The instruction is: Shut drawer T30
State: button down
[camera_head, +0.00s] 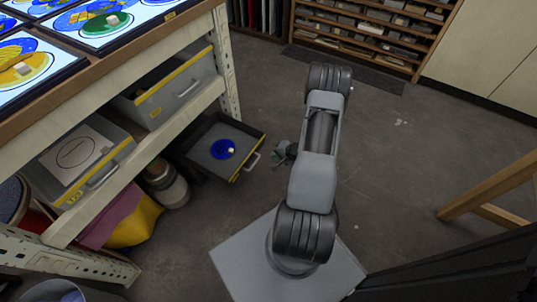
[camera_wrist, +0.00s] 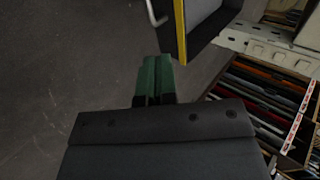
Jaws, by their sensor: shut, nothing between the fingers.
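A dark grey drawer (camera_head: 195,148) with a yellow-edged front is pulled out from the lower part of the shelf unit. A round blue piece with a pale block lies inside it. Its pale bar handle (camera_head: 252,162) faces my arm. I cannot read a T30 label on it. My gripper (camera_head: 278,160) is just right of the drawer front, partly hidden by my arm. In the wrist view its green fingers (camera_wrist: 153,78) are together and empty. The drawer's yellow edge (camera_wrist: 180,30) and handle (camera_wrist: 155,14) show ahead of them, apart from the fingertips.
Other grey drawers (camera_head: 190,78) sit in the shelf unit, above and left. A metal post (camera_head: 228,75) stands behind the open drawer. A pale canister (camera_head: 168,188) is at its left. A wooden trestle (camera_head: 490,190) is at the right. The floor between is clear.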

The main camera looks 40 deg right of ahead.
aim_at(252, 152)
jog(key=b+x, duration=0.1)
jog(key=x, duration=0.2)
jog(key=b+x, duration=0.2)
jog(key=x, duration=0.2)
jog(key=w+r+b+x, duration=0.1)
jog(key=x, duration=0.2)
jog(key=shift+w+a+f+b, duration=0.15)
jog(key=shift+w+a+b, duration=0.15)
jog(key=shift+b, duration=0.1)
jog(key=shift+w+a, duration=0.3)
jog(key=shift+w, duration=0.3)
